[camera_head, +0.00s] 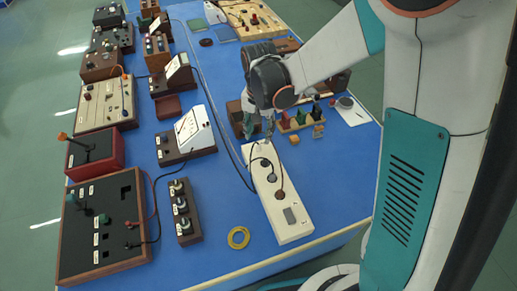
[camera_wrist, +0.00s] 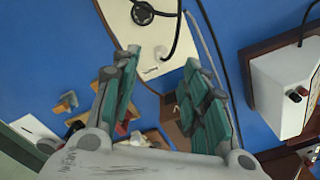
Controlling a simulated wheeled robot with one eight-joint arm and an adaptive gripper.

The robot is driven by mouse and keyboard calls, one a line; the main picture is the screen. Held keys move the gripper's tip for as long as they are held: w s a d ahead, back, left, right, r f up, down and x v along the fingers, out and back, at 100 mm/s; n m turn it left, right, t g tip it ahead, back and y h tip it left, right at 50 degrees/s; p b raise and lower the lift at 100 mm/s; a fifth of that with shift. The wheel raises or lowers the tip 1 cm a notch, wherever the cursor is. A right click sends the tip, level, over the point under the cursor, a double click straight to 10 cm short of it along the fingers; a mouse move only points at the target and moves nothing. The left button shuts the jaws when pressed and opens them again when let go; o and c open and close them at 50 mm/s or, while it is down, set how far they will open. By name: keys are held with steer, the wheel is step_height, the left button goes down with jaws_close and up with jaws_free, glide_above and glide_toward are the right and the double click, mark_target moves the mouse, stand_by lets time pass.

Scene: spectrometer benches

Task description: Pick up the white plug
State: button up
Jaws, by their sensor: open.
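A white power strip (camera_head: 290,214) lies on the blue bench, with dark plugs and cords along its top. Its far end (camera_wrist: 152,62) shows between and beyond my fingers in the wrist view. One round black plug (camera_wrist: 142,12) sits on it at the top of that view. My gripper (camera_head: 259,132) is above the strip's far end. In the wrist view, my gripper (camera_wrist: 160,68) has its teal fingers apart, with nothing visibly held between them.
Dark cords run beside the strip. A yellow tape ring (camera_head: 238,237) and a three-knob block (camera_head: 181,211) lie to its left. A wooden rack with coloured pieces (camera_head: 300,119) stands right of my gripper. A white-fronted instrument (camera_wrist: 285,88) is at the right in the wrist view.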

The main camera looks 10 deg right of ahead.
mark_target(258, 145)
steer(key=shift+w+a+f+b, duration=0.1)
steer(key=shift+f+b, duration=1.3)
steer(key=shift+f, duration=1.9)
jaws_close()
